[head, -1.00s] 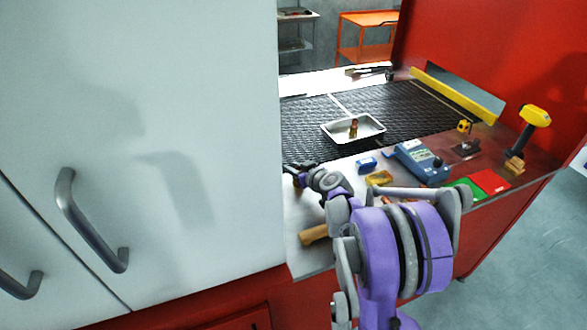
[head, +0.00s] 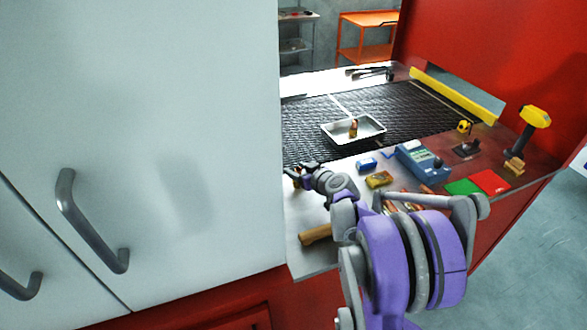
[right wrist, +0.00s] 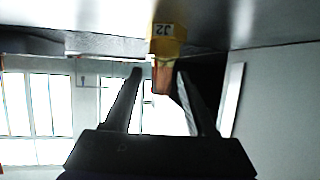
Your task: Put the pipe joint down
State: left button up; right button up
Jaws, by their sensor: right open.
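A pipe joint (right wrist: 165,65), with a brass hex end marked with a label and a copper end, shows between and just beyond my right fingertips in the right wrist view. In the head view my right gripper (head: 301,170) is small, low over the counter's left part beside the white cabinet. A similar copper and brass piece (head: 353,129) stands in the white tray (head: 330,138). My left gripper is not in view.
The tray sits on the dark mesh belt (head: 305,125). The white cabinet (head: 170,130) blocks the left.

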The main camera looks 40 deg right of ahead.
jog(key=v, duration=1)
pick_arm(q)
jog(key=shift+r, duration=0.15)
